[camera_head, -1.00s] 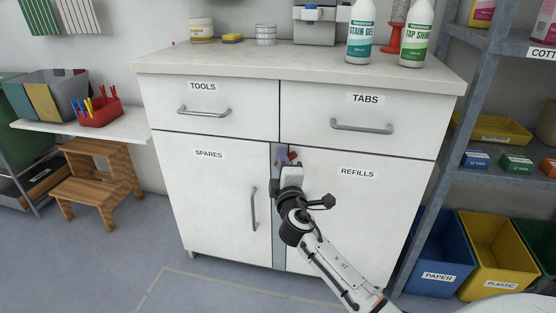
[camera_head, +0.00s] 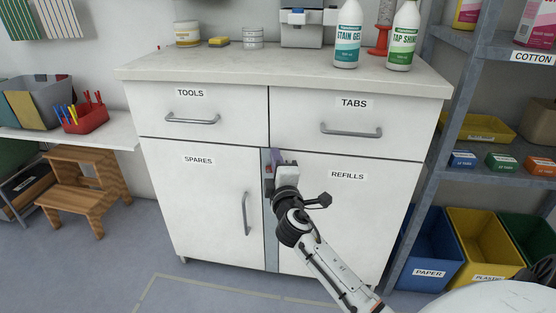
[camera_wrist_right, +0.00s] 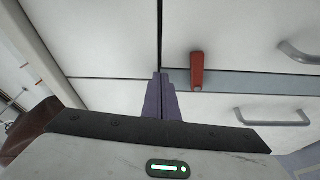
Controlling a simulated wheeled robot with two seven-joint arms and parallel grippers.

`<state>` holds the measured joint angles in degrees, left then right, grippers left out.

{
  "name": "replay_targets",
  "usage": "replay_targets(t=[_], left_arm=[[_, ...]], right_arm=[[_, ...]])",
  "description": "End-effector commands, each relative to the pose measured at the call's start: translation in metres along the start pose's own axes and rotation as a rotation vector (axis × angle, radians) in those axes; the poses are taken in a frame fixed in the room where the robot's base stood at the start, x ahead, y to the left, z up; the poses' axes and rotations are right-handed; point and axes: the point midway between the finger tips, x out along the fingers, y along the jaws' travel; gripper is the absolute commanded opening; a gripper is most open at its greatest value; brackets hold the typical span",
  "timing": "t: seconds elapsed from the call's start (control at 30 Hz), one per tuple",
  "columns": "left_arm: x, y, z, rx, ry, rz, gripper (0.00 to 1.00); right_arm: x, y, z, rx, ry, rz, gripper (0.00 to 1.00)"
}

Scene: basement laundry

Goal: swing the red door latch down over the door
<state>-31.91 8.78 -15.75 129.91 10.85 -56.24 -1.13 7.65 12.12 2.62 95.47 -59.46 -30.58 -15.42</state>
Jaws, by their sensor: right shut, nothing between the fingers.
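The red door latch (camera_wrist_right: 197,70) shows in the right wrist view. It is mounted on the grey strip (camera_wrist_right: 260,82) between the two lower doors and lies crosswise, one end over the edge of the REFILLS door. In the head view only a small red bit of it (camera_head: 268,171) shows, the rest hidden behind my gripper. My right gripper (camera_head: 277,157) is at the top of the strip, its purple fingers (camera_wrist_right: 162,98) shut with nothing between them. The fingers are beside the latch on its upper side, seemingly apart from it. My left gripper is not in view.
The REFILLS door (camera_head: 350,215) and the SPARES door (camera_head: 205,215) are shut. The SPARES door handle (camera_head: 245,213) sticks out left of the strip. Drawers with handles lie above, and bottles stand on the worktop (camera_head: 270,63).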

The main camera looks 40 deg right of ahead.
Motion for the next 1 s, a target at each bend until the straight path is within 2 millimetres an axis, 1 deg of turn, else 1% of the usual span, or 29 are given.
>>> replay_targets(t=[0.03,0.07,0.1,0.3,0.4,0.5,0.67,1.0], left_arm=[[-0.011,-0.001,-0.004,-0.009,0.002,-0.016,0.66],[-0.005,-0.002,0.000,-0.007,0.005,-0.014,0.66],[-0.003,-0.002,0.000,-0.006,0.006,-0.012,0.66],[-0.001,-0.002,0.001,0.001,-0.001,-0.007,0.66],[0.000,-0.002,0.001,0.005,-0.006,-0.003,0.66],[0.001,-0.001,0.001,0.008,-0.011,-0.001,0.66],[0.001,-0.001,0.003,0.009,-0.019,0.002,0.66],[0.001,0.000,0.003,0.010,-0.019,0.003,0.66]], right_arm=[[0.001,0.019,-0.005,0.003,0.001,0.000,0.00],[-0.010,0.003,-0.006,0.003,0.002,-0.008,0.00],[-0.021,-0.004,-0.008,0.002,0.002,-0.009,0.00],[-0.062,-0.017,-0.016,0.002,0.001,-0.005,0.00],[-0.076,-0.021,-0.019,0.002,0.000,-0.004,0.00],[-0.086,-0.024,-0.022,0.001,0.001,-0.003,0.00],[-0.092,-0.025,-0.024,0.001,0.001,-0.001,0.00],[-0.092,-0.025,-0.024,0.001,0.001,-0.001,0.00]])
